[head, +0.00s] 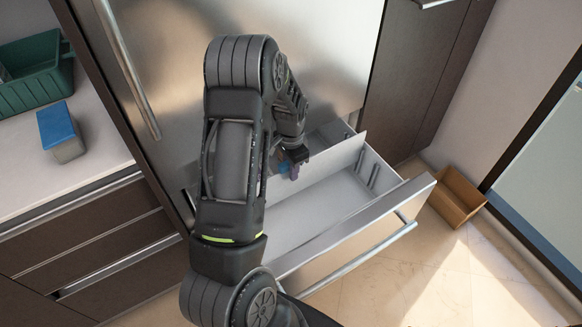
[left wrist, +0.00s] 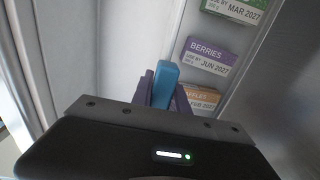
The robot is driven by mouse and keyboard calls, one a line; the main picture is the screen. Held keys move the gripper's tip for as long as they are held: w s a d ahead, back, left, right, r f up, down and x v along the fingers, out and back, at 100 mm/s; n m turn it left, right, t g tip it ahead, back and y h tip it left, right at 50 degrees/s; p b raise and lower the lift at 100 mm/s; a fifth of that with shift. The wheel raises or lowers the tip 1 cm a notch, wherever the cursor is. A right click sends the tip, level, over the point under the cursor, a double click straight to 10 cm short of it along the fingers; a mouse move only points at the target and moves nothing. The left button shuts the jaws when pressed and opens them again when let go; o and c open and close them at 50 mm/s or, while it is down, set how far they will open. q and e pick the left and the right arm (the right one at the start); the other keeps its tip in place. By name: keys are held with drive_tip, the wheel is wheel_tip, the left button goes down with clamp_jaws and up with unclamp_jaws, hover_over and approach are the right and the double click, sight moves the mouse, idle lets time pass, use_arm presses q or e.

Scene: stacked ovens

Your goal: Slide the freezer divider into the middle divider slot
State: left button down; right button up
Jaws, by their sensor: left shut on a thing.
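The freezer drawer (head: 300,245) is pulled out below the steel door. The freezer divider (head: 335,160) is a pale upright panel across the drawer; its right end is near the drawer's right wall. Dark ribs of a divider slot (head: 373,175) show on that wall. My left gripper (head: 287,168) is over the drawer, shut on a blue piece at the divider's top. The left wrist view shows this blue piece (left wrist: 165,84) between the purple fingers. Whether the divider's ends sit in a slot cannot be told. My right gripper is not in view.
Labelled food boxes, one reading BERRIES (left wrist: 208,58), lie beside the divider. The front part of the drawer looks empty. An open cardboard box (head: 455,197) stands on the floor at right. A green bin (head: 38,75) and a blue-topped container (head: 60,130) are on the left counter.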

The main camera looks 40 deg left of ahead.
sight(291, 195)
use_arm(q)
drive_tip(key=shift+f+b, duration=3.55)
drive_tip(key=shift+f, duration=1.15)
drive_tip(key=shift+f+b, duration=0.35)
drive_tip(key=c, duration=1.2)
unclamp_jaws()
drive_tip(key=shift+r, duration=0.1)
wheel_tip(291, 195, up, 8)
drive_tip(key=shift+p, duration=0.35)
